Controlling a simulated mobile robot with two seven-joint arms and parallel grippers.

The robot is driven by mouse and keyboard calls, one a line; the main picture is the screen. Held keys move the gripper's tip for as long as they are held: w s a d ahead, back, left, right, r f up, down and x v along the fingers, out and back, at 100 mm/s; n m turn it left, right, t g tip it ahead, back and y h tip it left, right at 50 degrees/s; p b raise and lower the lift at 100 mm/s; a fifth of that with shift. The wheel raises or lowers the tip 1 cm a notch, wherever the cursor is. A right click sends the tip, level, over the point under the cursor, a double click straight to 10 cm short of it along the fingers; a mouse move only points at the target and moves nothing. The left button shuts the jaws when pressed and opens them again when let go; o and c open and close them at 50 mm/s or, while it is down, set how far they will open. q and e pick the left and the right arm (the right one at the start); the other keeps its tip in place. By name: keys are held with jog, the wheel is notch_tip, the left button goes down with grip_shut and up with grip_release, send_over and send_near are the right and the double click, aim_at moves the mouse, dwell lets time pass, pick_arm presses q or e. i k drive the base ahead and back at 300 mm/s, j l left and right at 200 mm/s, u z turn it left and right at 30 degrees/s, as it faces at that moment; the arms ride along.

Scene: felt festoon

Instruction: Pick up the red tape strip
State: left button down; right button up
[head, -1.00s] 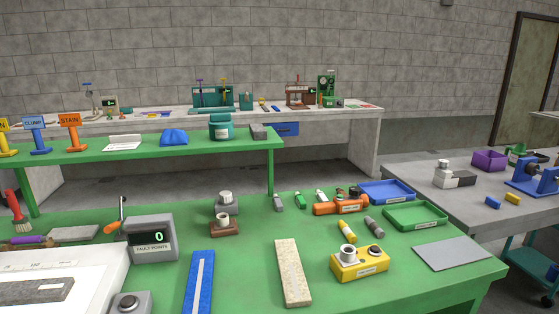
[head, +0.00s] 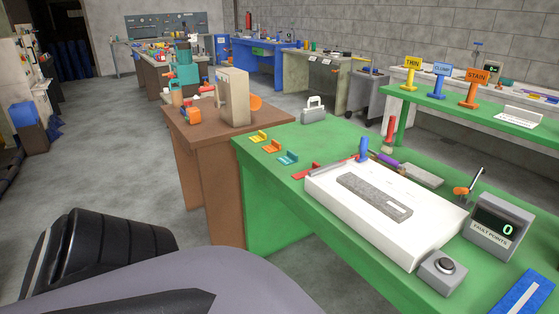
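A small flat red piece (head: 307,171), which looks like the red tape strip, lies on the green table (head: 262,190) near its left end. It is beside the far left corner of the white board (head: 350,222), and a thin grey bar partly crosses or adjoins it. Its exact shape is too small to tell. Neither gripper's fingers show; only parts of my own arm fill the lower left.
Yellow (head: 259,137), orange (head: 272,146) and teal (head: 288,158) small pieces lie in a row beside the red one. A blue-handled tool (head: 363,150) stands by the board. A fault counter (head: 497,228) stands right. A brown table (head: 200,135) adjoins; grey floor is clear at left.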

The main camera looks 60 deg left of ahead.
aim_at(300, 176)
jog(key=k+j+u, duration=0.1)
jog(key=u, duration=1.55)
jog(key=i+j, duration=0.75)
jog(key=i, duration=0.2)
jog(key=i+j+z, duration=0.1)
jog(key=z, duration=0.4)
jog(key=i+j+z, duration=0.1)
jog(key=z, duration=0.35)
